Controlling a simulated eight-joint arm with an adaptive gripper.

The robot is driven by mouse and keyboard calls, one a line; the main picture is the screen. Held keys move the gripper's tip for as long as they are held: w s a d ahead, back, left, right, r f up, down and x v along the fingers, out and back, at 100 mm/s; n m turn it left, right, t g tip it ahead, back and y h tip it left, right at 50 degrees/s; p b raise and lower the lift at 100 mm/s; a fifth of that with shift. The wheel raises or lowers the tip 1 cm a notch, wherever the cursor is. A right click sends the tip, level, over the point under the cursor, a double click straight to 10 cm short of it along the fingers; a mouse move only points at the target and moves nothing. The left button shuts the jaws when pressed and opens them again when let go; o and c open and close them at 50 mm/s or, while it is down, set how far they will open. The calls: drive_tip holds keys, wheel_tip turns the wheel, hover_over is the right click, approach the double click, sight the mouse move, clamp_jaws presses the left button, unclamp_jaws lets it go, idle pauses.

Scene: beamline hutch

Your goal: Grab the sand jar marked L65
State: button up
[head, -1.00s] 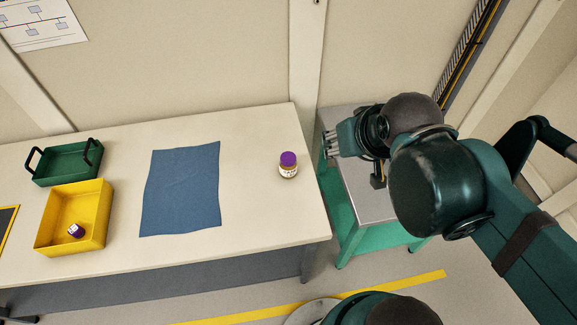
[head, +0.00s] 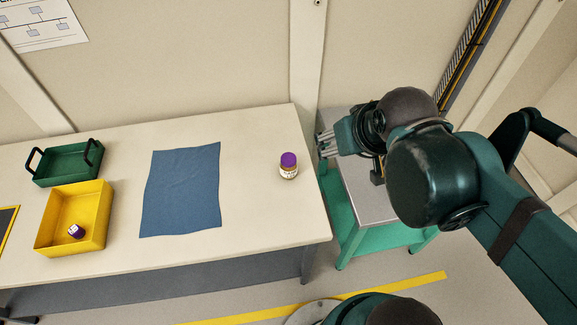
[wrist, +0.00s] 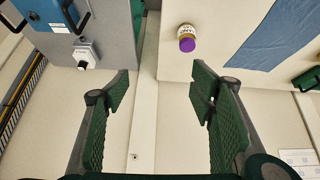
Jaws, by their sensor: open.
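A small jar with a purple lid (head: 288,166) stands upright near the right end of the cream table. The same jar shows in the wrist view (wrist: 187,37), beyond the fingertips; its label is too small to read. Another purple-lidded jar (head: 76,231) is in the yellow bin (head: 93,200) at the left, its label also unreadable. I cannot tell which is marked L65. My gripper (head: 322,145) is to the right of the standing jar, above the gap between table and side stand. In the wrist view its fingers (wrist: 162,85) are wide apart with nothing between them.
A blue cloth (head: 181,190) lies flat on the cream table (head: 255,215). A green tray with dark handles (head: 68,164) stands behind the yellow bin. A green stand with a grey top (head: 372,205) is below my arm. The tabletop around the standing jar is clear.

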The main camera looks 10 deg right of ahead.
drive_tip(key=w+n, duration=0.1)
drive_tip(key=n+g+b, duration=0.2)
drive_tip(key=n+g, duration=0.5)
drive_tip(key=n, duration=1)
approach(288, 158)
wheel_tip(288, 158, down, 7)
drive_tip(key=shift+s+f, duration=0.15)
drive_tip(key=shift+s, duration=0.05)
drive_tip(key=shift+a+f+n, duration=0.1)
drive_tip(key=shift+f+n, duration=0.2)
drive_tip(key=shift+f, duration=0.2)
drive_tip(key=shift+f, duration=0.1)
drive_tip(key=shift+f, duration=1.2)
drive_tip(key=shift+f, duration=0.1)
drive_tip(key=shift+w+d+f+b, duration=0.1)
drive_tip(key=shift+f+b, duration=0.3)
drive_tip(key=shift+f, duration=0.8)
drive_tip(key=shift+w+d+f+b, duration=0.1)
drive_tip(key=shift+f+b, duration=0.25)
drive_tip(key=shift+f, duration=0.9)
drive_tip(key=shift+c, duration=0.3)
